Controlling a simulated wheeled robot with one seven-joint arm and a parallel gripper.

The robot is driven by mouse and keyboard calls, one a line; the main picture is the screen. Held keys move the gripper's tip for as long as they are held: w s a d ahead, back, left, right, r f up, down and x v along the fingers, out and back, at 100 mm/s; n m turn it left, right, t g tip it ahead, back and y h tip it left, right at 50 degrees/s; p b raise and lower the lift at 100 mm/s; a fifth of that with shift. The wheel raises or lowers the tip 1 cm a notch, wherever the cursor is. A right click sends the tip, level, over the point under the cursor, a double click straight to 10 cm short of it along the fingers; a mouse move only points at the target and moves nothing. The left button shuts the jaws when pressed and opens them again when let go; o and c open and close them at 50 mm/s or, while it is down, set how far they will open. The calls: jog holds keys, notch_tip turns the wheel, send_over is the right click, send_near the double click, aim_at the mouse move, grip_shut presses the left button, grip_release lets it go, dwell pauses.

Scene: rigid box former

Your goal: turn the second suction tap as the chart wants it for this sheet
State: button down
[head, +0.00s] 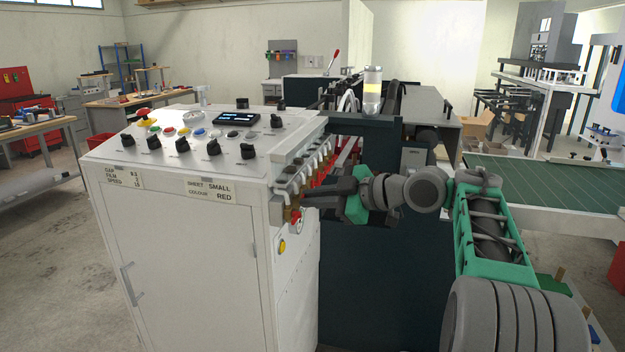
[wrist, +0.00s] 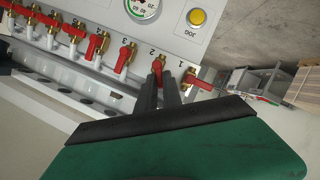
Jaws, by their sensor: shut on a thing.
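A row of brass suction taps with red levers runs along the side of the white control cabinet (head: 180,220). In the wrist view, the second tap (wrist: 157,67), by the number 2, has its red lever between my fingers. My gripper (wrist: 161,84) is shut on that lever; the fingers hide part of it. The lever points away from the panel, towards my palm. The first tap's lever (wrist: 199,83) lies sideways, to the right. The third tap's lever (wrist: 121,65) slants down. In the head view my gripper (head: 306,196) reaches the taps from the right. No chart is readable.
A cabinet label (head: 210,190) reads sheet SMALL, colour RED. A gauge (wrist: 142,8) and a yellow JOG button (wrist: 197,18) sit near the taps. Black knobs (head: 183,145) cover the cabinet top. The dark machine body (head: 360,270) stands behind my arm. Floor is open at left.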

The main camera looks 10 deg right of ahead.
jog(key=r+m+p, duration=0.1)
jog(key=p, duration=0.2)
jog(key=m+g+p, duration=0.1)
jog(key=p, duration=0.3)
jog(key=shift+w+d+r+m+g+p, duration=0.2)
jog(key=shift+w+r+m+g+p, duration=0.1)
jog(key=shift+w+r, duration=0.1)
jog(key=p, duration=0.2)
jog(key=m+p, duration=0.1)
jog(key=p, duration=0.2)
jog(key=shift+w+d+g+y, duration=0.15)
jog(key=shift+w+g+y, duration=0.1)
jog(key=shift+g+y, duration=0.15)
jog(key=p, duration=0.2)
jog(key=shift+w+f+m+p, duration=0.1)
jog(key=shift+f+m+p, duration=0.2)
jog(key=shift+m, duration=0.1)
jog(key=shift+d+f+g+p, duration=0.1)
jog(key=shift+f+g+p, duration=0.15)
jog(key=shift+p, duration=0.35)
jog(key=shift+m, duration=0.3)
jog(key=c, duration=1.5)
grip_release()
jog(key=shift+w, duration=0.1)
jog(key=shift+f, duration=0.15)
